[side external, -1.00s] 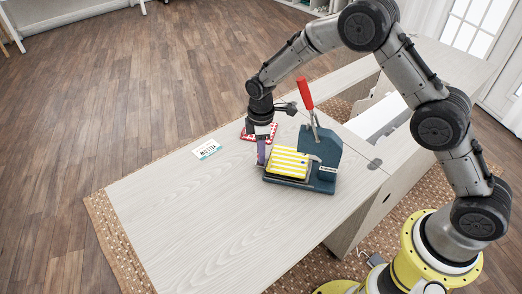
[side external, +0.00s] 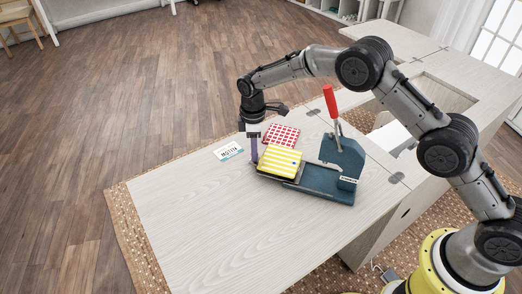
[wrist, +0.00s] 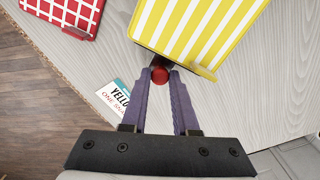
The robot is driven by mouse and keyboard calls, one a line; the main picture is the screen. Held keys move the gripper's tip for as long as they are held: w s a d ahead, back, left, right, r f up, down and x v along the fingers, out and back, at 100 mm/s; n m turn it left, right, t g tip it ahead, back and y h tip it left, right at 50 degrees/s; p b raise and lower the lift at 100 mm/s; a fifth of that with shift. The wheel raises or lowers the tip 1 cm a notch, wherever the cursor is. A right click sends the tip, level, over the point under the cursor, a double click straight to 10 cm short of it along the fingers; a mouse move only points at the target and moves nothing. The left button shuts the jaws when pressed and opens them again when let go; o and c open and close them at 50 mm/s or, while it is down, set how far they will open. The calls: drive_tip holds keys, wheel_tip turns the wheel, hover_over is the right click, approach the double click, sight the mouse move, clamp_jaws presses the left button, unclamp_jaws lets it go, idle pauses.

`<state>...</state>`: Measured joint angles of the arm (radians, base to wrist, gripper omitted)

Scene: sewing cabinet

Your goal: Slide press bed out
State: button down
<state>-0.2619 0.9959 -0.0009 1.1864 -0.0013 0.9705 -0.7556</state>
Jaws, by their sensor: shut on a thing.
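The press (side external: 335,170) is a dark blue-green body with a raised red lever (side external: 330,101), standing on the cabinet top. Its bed, topped by a yellow-and-white striped pad (side external: 279,161), sticks out to the left of the press body along the base. My gripper (side external: 254,160) points down at the bed's outer left end. In the wrist view my purple fingers (wrist: 160,80) are closed on a small red knob (wrist: 160,75) at the bed's edge. The striped pad also shows in the wrist view (wrist: 195,28), just beyond the fingertips.
A red-and-white patterned pad (side external: 281,135) lies behind the striped one. A small printed card (side external: 228,151) lies to the left of my gripper. The cabinet top (side external: 200,220) is clear to the left and front. A recess opens behind the press.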

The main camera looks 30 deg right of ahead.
drive_tip(key=shift+w+a+r, duration=0.15)
drive_tip(key=shift+w+a, duration=0.05)
drive_tip(key=shift+w, duration=0.1)
drive_tip(key=c, duration=1)
unclamp_jaws()
drive_tip(key=o, duration=0.3)
drive_tip(key=shift+s, duration=0.1)
wheel_tip(320, 180, up, 14)
drive_tip(key=shift+f, duration=0.15)
drive_tip(key=shift+d, duration=0.1)
